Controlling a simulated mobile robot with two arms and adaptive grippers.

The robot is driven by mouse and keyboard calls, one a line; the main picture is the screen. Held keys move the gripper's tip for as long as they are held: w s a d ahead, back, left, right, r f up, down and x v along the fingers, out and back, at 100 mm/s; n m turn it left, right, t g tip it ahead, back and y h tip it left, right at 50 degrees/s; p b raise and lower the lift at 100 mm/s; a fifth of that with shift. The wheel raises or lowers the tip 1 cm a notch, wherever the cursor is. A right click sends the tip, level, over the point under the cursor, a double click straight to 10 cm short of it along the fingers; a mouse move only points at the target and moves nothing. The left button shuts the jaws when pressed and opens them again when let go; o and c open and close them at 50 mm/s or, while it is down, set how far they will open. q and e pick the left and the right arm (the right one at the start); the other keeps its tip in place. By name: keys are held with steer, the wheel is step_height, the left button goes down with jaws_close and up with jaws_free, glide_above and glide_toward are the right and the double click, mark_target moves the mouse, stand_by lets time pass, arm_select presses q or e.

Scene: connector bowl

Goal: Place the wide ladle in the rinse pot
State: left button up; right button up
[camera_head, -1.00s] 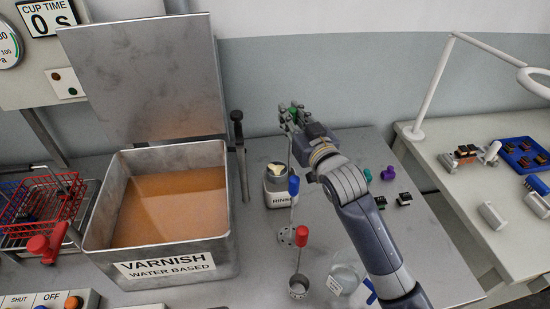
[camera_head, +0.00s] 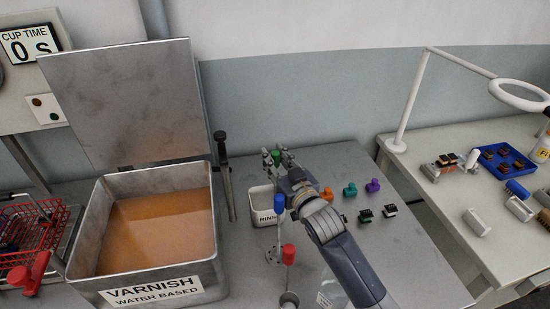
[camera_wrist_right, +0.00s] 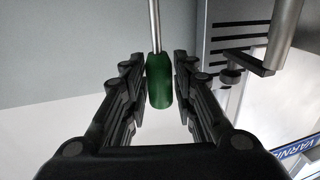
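In the head view the rod drops toward the right side of the pot's opening. I cannot make out the ladle's bowl or tell whether it is inside. The pot is white with a RINSE label, partly covered by a blue-handled tool (camera_head: 279,203). My left gripper is out of view.
A red-handled cup tool (camera_head: 289,254) stands in front. The varnish tank (camera_head: 85,245) is at left, its lid raised. Several small connectors (camera_head: 365,215) lie right of my forearm. A side bench (camera_head: 440,205) holds a lamp (camera_head: 412,100) and a blue tray (camera_head: 522,172).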

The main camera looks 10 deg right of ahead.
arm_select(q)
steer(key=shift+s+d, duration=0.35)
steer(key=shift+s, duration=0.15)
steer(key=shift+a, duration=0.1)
arm_select(e)
steer(key=shift+r, duration=0.1)
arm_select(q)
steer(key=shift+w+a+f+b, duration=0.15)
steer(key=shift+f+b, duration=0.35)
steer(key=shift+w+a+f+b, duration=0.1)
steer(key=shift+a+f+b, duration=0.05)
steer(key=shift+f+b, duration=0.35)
arm_select(e)
steer(key=v, duration=1.2)
